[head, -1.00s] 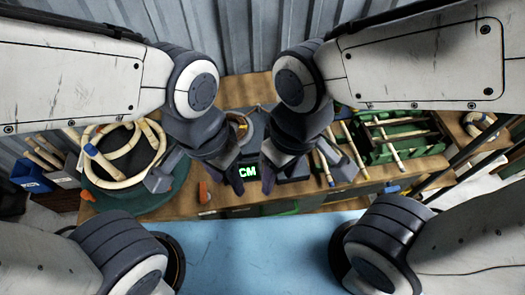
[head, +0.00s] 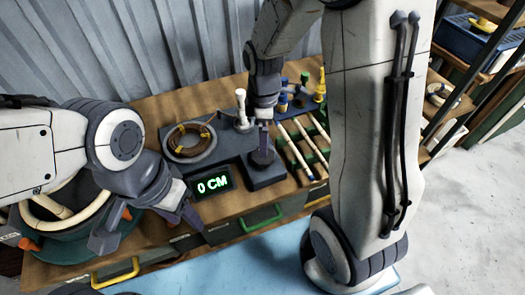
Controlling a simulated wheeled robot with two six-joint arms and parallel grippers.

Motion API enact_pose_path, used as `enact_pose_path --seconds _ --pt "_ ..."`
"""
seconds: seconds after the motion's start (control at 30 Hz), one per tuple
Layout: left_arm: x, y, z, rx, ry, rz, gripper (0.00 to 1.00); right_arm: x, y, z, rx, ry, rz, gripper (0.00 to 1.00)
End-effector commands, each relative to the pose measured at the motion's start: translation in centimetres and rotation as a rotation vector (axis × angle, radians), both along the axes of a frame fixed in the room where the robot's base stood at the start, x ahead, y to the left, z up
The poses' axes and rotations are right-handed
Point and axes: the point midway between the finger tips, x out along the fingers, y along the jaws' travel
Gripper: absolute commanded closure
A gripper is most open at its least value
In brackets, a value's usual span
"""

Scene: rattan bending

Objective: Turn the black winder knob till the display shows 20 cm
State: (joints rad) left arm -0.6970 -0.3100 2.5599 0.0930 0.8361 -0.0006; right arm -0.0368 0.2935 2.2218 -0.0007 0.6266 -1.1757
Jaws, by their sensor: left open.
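The display (head: 213,184) on the front of the dark winder unit reads 0 CM in green. To its right stands a dark box with a black knob (head: 262,158) on top. My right gripper (head: 264,128) points down from above at this knob; its fingers are small and dark, so I cannot tell whether they touch the knob or how far apart they are. My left gripper (head: 148,226) is open and empty, left of the display and in front of the winder. A brown coil (head: 188,141) lies on the winder's round plate, left of the knob.
A pale upright peg (head: 241,106) stands behind the knob. A green rack (head: 308,150) with pale rods is to the right, near my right arm. Drawers with green and yellow handles front the wooden bench.

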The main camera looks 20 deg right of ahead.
Motion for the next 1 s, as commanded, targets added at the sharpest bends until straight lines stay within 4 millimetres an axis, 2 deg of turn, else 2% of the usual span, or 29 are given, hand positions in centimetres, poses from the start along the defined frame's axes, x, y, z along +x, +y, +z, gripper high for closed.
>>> enact_pose_path --seconds 0.1,0.33,0.5,0.77,0.97,1.0 --pt "0.0 0.0 -0.1 0.000 0.000 0.000 0.50 -0.2 0.1 -2.6 0.000 0.006 0.000 0.00" --pt "0.0 0.0 -0.2 0.000 0.000 0.000 0.50 -0.1 0.1 -6.0 0.000 0.004 0.000 0.00" --pt "0.0 0.0 -0.2 0.000 0.000 0.000 0.50 0.0 0.1 -7.0 0.000 0.000 0.000 0.00" --pt "0.0 0.0 -0.2 0.000 0.000 0.000 0.50 0.0 0.1 -7.1 0.001 0.000 0.000 0.00" --pt "0.0 0.0 -0.2 0.000 0.000 0.000 0.50 0.0 0.1 -7.0 0.001 0.000 -0.001 0.73" --pt "0.0 0.0 -0.2 0.000 0.000 0.000 0.50 0.0 0.1 -7.0 0.001 0.000 -0.001 0.77"
